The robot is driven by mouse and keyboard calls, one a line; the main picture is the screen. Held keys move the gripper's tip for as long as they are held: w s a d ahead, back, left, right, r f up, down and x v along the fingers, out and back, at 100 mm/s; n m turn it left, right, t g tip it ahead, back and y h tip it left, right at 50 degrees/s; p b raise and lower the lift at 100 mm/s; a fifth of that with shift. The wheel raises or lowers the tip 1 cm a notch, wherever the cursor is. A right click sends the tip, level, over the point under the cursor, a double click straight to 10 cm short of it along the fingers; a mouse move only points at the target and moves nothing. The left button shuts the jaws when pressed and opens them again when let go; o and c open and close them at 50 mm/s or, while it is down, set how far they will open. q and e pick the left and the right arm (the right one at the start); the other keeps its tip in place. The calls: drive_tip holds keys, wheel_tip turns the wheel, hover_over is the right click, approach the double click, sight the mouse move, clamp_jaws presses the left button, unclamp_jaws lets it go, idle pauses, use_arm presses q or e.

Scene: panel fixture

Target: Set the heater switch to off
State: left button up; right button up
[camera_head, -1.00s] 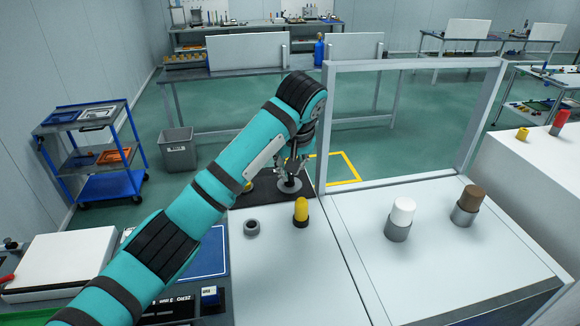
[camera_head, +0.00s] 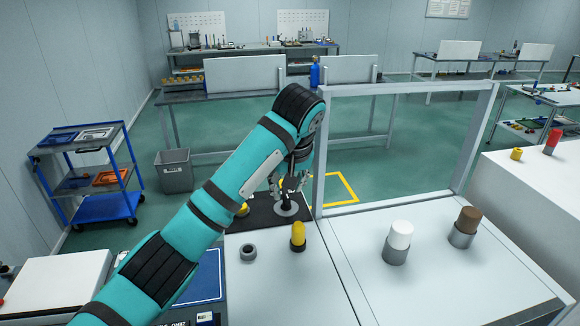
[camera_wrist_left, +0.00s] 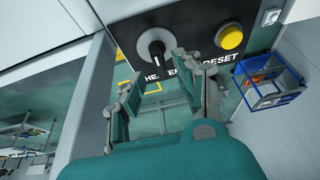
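The heater switch (camera_wrist_left: 152,48) is a round grey dial with a dark pointer on a black panel, at the top of the left wrist view. Its label reads "HEATER", partly covered by a finger. Its grey dial (camera_head: 287,208) also shows in the head view, below my left gripper (camera_head: 287,186). In the left wrist view my left gripper (camera_wrist_left: 158,68) has its fingers apart and nothing between them. The fingertips are close to the dial; I cannot tell whether they touch it. The off mark is not readable. My right gripper is not in view.
A yellow button (camera_wrist_left: 230,37) labelled "RESET" sits beside the switch. A grey ring (camera_head: 248,252) and a yellow-topped peg (camera_head: 298,236) stand on the white surface. A metal frame (camera_head: 318,150) rises close to my left gripper's right side.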

use_arm(q)
drive_tip(key=v, duration=0.9)
drive_tip(key=shift+s+r, duration=0.15)
drive_tip(key=shift+r, duration=0.15)
